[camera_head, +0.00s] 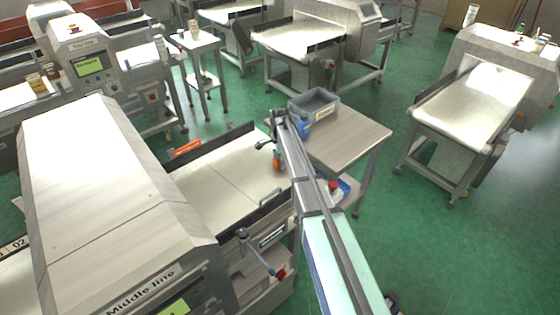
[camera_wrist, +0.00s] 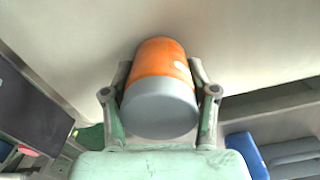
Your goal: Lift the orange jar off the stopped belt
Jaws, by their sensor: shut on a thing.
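The orange jar with a grey end (camera_wrist: 160,85) sits between the two fingers of my gripper (camera_wrist: 160,100) in the wrist view, with a finger against each side. In the head view only a small orange part of the jar (camera_head: 278,166) shows beside my arm, over the right end of the pale belt (camera_head: 225,165). The gripper is shut on the jar. My arm hides most of the gripper in the head view. I cannot tell whether the jar touches the belt.
A steel side table (camera_head: 350,138) with a grey bin (camera_head: 316,108) stands right of the belt. The Middle line detector housing (camera_head: 105,190) is at the left. A dark guard rail (camera_head: 215,145) runs along the belt's far side.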

